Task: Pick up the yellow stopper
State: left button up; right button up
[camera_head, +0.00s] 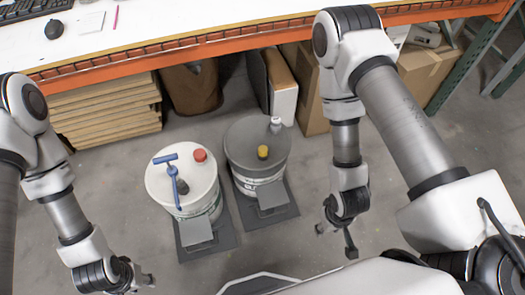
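The yellow stopper (263,152) sits on the dark grey lid of the right-hand drum (243,150), near the lid's middle. A small white-capped piece (276,124) stands behind it on the same lid. My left gripper (148,280) is low at the bottom left, in front of and left of the drums, far from the stopper. Its fingers are small and partly hidden, so its opening is unclear. My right gripper (337,240) hangs to the right of and nearer than the right-hand drum, apart from the stopper. Its fingers look spread, with nothing between them.
A white drum (160,190) on the left carries a red stopper (200,155) and a blue T-handled tool (172,170). Both drums stand on dark platforms. Behind is an orange-edged workbench (200,45) with stacked boards (108,115) and cardboard boxes (425,70) beneath.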

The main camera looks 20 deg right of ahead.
aim_at(262, 150)
jog(key=l+u, duration=0.2)
jog(key=u, duration=0.25)
jog(key=l+u, duration=0.2)
jog(key=u, duration=0.25)
jog(key=l+u, duration=0.2)
jog(key=u, duration=0.2)
jog(key=l+u, duration=0.2)
jog(key=u, duration=0.25)
jog(key=k+l+u, duration=0.15)
jog(key=l, duration=0.3)
jog(key=k+l+u, duration=0.1)
jog(key=k+l, duration=0.15)
jog(key=l, duration=0.2)
jog(key=k+l+u, duration=0.15)
jog(key=l, duration=0.25)
jog(key=k+l+u, duration=0.1)
jog(key=k+l, duration=0.2)
jog(key=l, duration=0.1)
